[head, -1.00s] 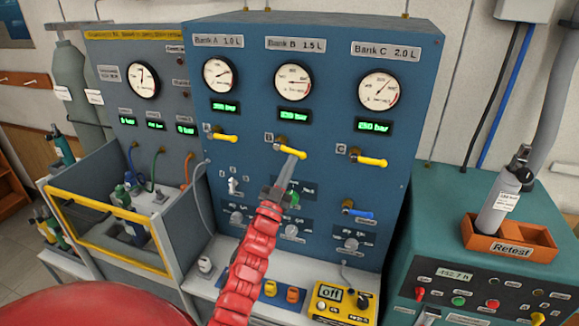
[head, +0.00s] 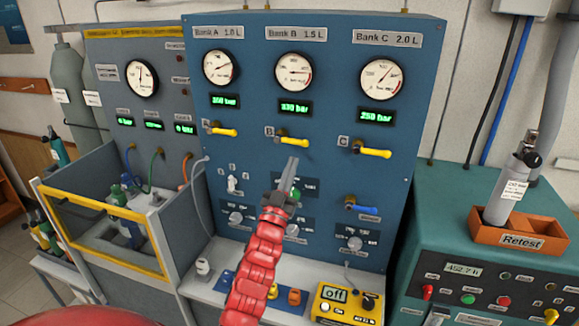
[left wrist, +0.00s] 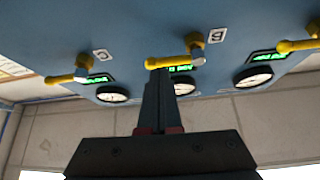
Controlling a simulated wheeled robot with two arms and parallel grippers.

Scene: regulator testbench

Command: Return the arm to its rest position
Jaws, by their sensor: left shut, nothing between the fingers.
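My left arm is red and reaches up the blue panel (head: 330,200) in the head view. My left gripper (head: 293,160) is shut and empty, with its tips just below the yellow lever of Bank B (head: 292,141) and apart from it as far as I can tell. In the left wrist view the shut fingers (left wrist: 160,75) point toward the Bank B lever (left wrist: 172,61). The Bank A lever (head: 222,131) and Bank C lever (head: 374,151) lie sideways. My right gripper is out of view.
A yellow-railed bay (head: 100,236) with small cylinders stands at left. A yellow box (head: 345,303) reading "Off" sits on the ledge below the panel. At right, a grey cylinder (head: 505,198) stands in an orange Retest tray (head: 490,235) on a teal console (head: 450,250).

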